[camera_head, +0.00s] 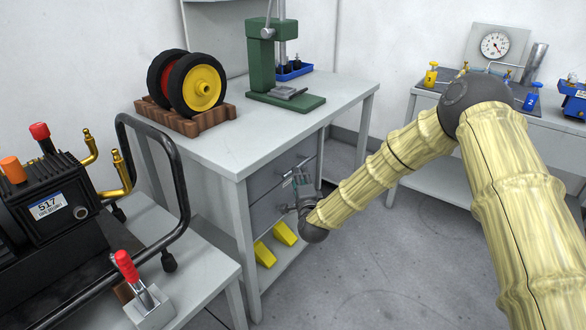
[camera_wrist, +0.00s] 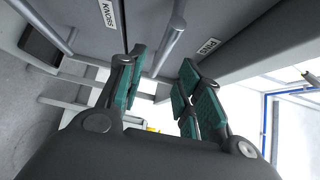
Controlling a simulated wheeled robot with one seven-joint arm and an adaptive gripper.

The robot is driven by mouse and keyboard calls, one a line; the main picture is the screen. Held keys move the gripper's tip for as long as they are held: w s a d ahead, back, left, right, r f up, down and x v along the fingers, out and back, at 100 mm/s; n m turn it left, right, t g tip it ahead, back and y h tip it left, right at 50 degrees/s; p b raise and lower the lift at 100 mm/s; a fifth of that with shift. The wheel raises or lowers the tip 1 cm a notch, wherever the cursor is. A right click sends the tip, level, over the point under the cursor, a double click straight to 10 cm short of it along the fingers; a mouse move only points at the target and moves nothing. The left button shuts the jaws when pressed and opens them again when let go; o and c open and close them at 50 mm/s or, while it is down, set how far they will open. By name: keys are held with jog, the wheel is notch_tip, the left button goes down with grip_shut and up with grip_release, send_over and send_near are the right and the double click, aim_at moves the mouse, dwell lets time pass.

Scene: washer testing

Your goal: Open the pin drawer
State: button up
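The pin drawer front (camera_wrist: 211,72), labelled PINS, shows at the right of centre in the wrist view. It appears to be the upper grey drawer (camera_head: 262,184) under the bench in the head view, and it looks shut. Its bar handle (camera_wrist: 172,42) runs down between my two fingers in the wrist view. My gripper (camera_wrist: 162,88) is open, with green-padded fingers on either side of the handle; contact cannot be told. In the head view my gripper (camera_head: 301,184) is at the drawer fronts and partly covers them.
The drawer labelled KNOBS (camera_wrist: 88,28) is beside the pin drawer, with its own handle (camera_wrist: 48,27). The bench (camera_head: 235,145) carries a wheel assembly (camera_head: 190,85) and a green press (camera_head: 262,65). Floor right of the bench is clear.

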jog(key=shift+w+a, duration=0.2)
jog(key=shift+w, duration=0.95)
jog(key=shift+w+a, duration=0.15)
jog(key=shift+w, duration=1)
jog(key=shift+w+a, duration=0.2)
jog(key=shift+w, duration=0.95)
grip_shut()
